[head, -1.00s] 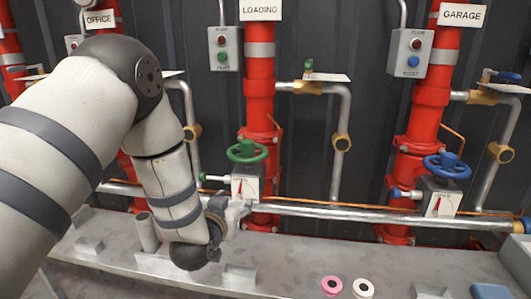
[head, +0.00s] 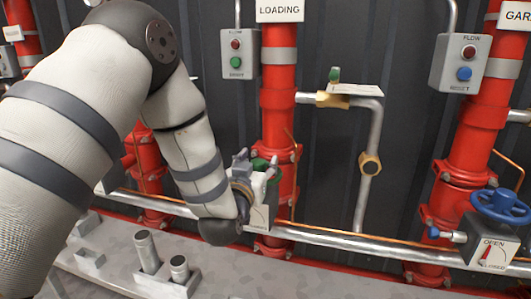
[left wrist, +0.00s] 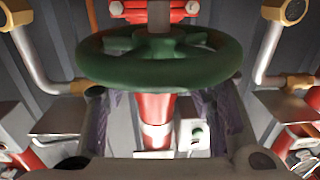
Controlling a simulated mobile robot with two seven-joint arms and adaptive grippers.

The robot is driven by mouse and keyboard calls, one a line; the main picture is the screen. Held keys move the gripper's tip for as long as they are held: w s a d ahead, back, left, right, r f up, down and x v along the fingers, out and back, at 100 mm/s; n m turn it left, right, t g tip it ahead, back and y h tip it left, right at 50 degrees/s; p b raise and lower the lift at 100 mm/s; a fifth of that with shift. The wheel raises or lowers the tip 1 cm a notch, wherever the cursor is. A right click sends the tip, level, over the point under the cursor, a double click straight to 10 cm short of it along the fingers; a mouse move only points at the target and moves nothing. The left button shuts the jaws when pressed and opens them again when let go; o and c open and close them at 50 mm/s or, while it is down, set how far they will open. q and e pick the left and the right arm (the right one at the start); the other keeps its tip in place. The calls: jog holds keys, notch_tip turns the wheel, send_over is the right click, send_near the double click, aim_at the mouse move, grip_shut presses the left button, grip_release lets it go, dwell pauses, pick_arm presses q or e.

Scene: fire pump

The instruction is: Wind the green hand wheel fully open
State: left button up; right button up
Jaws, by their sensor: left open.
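The green hand wheel (head: 262,164) is on the red LOADING pipe (head: 279,105), mostly hidden behind my left gripper (head: 256,166) in the head view. In the left wrist view the wheel (left wrist: 160,62) is large and close, spanning the upper middle. My left gripper is open, its two dark fingers spread toward the left and right parts of the rim. I cannot tell whether they touch it. The gauge box (head: 258,216) below the wheel is partly covered by my gripper, so its pointer cannot be read. My right gripper is not in view.
A blue hand wheel (head: 499,206) with an OPEN/CLOSED gauge (head: 489,254) is at the right. A flow box (head: 240,54) hangs beside the LOADING pipe. A silver pipe (head: 340,241) runs low across the wall. A grey ledge with short posts (head: 148,250) lies below.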

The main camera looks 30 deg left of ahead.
pick_arm(q)
jog(key=shift+w, duration=0.35)
jog(key=shift+s+r, duration=0.1)
jog(key=shift+s, duration=0.05)
jog(key=shift+s, duration=0.1)
jog(key=shift+c, duration=0.8)
jog(key=c, duration=1)
jog(key=shift+y, duration=0.3)
